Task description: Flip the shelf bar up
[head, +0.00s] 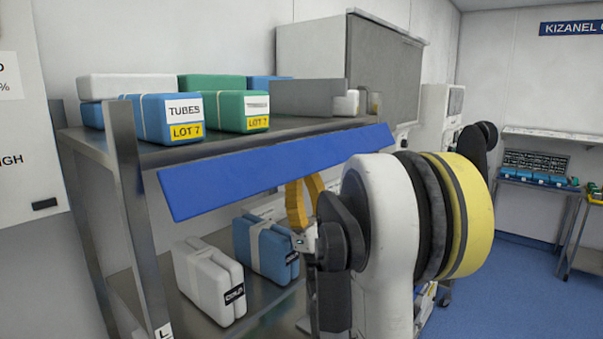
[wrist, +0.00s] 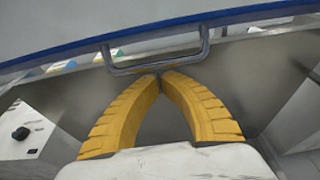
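The shelf bar (head: 275,172) is a long blue panel along the front edge of the upper shelf, its face slanting down and outward. In the wrist view its blue edge (wrist: 240,18) crosses the top. A metal U-shaped handle (wrist: 205,45) hangs from it. My gripper (wrist: 160,75) has its two yellow fingers brought together at the tips, with nothing seen between them. The tips are just below the handle's lower rail; I cannot tell whether they touch it. In the head view my gripper (head: 305,190) is under the bar, right of its middle, partly hidden by my arm.
Blue and green boxes (head: 183,120) and a grey divider (head: 300,98) stand on the upper shelf (head: 150,152). A white pack (head: 208,280) and a blue pack (head: 266,250) stand on the lower shelf. A metal post (head: 135,200) bounds the left side. Open floor lies right.

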